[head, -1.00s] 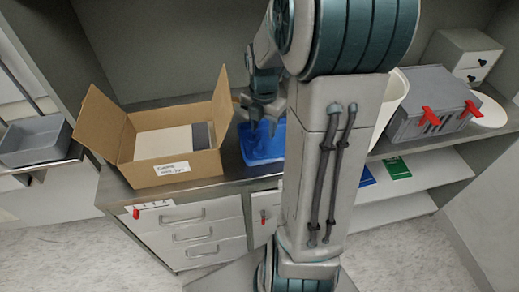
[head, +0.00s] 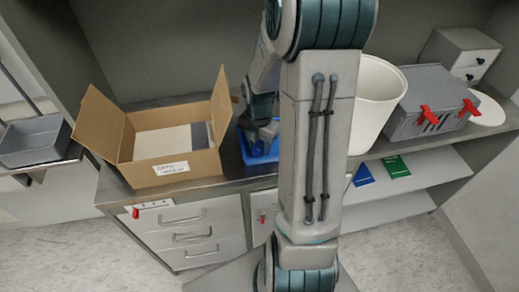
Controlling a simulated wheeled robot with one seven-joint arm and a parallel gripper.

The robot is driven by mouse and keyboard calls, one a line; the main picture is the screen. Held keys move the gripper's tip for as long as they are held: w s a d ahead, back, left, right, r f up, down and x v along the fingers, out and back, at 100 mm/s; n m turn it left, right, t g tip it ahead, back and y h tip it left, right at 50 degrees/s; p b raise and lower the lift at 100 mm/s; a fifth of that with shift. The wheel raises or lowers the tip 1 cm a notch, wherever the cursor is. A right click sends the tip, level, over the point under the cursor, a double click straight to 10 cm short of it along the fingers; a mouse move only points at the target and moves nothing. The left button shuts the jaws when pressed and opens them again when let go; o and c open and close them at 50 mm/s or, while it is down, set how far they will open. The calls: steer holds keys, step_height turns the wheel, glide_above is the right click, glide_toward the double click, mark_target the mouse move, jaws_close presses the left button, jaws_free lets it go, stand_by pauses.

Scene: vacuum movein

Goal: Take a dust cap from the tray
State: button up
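The blue tray (head: 246,150) stands on the metal counter just right of the cardboard box, partly hidden behind my arm. My gripper (head: 266,138) points down at the tray, with its lower end at or inside it. Its fingertips are too small and too covered to show whether they are apart or closed. I cannot make out any dust cap; the tray's inside is mostly hidden by my gripper and arm.
An open cardboard box (head: 130,150) with raised flaps stands close left of the tray. A white bin (head: 378,100) and a grey case with red latches (head: 432,100) stand on the right. A grey tub (head: 35,140) is at far left.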

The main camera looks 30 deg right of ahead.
jaws_close()
steer(key=shift+r, duration=0.1)
